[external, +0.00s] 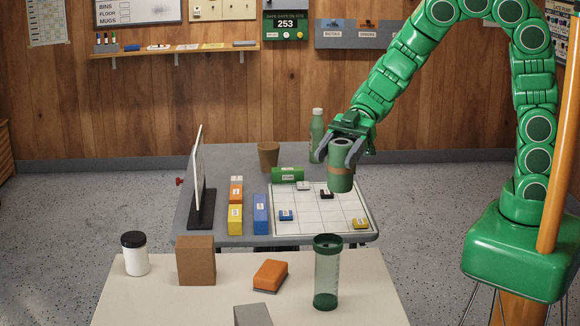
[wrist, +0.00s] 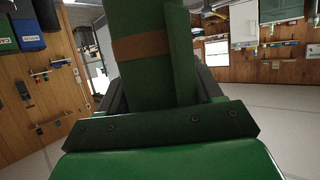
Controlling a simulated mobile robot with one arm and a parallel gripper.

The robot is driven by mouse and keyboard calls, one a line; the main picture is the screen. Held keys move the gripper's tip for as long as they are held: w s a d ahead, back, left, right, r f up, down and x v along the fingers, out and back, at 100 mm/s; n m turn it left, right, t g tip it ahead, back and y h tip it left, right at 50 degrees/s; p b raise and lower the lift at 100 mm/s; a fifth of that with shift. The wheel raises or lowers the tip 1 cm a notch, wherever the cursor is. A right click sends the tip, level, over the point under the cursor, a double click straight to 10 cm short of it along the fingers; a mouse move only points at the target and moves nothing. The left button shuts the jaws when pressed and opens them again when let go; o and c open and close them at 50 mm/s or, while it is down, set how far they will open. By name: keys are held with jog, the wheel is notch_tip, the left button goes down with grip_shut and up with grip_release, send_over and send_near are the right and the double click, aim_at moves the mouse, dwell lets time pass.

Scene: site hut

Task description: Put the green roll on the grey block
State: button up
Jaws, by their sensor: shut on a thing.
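The green roll (external: 341,178) is upright in my gripper (external: 338,151), with a brown band around it and a hollow top end. My gripper is shut on it, a finger on either side, in the air over the far grey table. The roll with its brown band also fills the middle of the wrist view (wrist: 150,48), above the gripper's green body. The grey block (external: 253,315) lies on the near cream table, at the bottom edge of the external view, partly cut off. It is well to the front and left of the roll.
The near table (external: 350,300) holds an orange sponge (external: 270,275), a brown block (external: 196,261), a white jar (external: 135,254) and a tall green clear tumbler (external: 326,272).

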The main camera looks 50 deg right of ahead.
jog(key=s+a+m+t, duration=0.1)
jog(key=s+a, duration=0.3)
jog(key=a, duration=0.5)
jog(key=s+a+m+t, duration=0.1)
jog(key=s+a, duration=0.4)
jog(key=a, duration=0.4)
jog(key=shift+w+a+f, duration=1.1)
jog(key=shift+a+f, duration=1)
jog(key=shift+f, duration=1)
jog(key=shift+w+a+f, duration=1.05)
jog(key=shift+a+f, duration=1.05)
jog(key=shift+f, duration=1)
jog(key=shift+w+a+f, duration=1.1)
jog(key=shift+a+f, duration=1)
jog(key=shift+f, duration=1)
jog(key=shift+f, duration=0.1)
jog(key=o, duration=1.1)
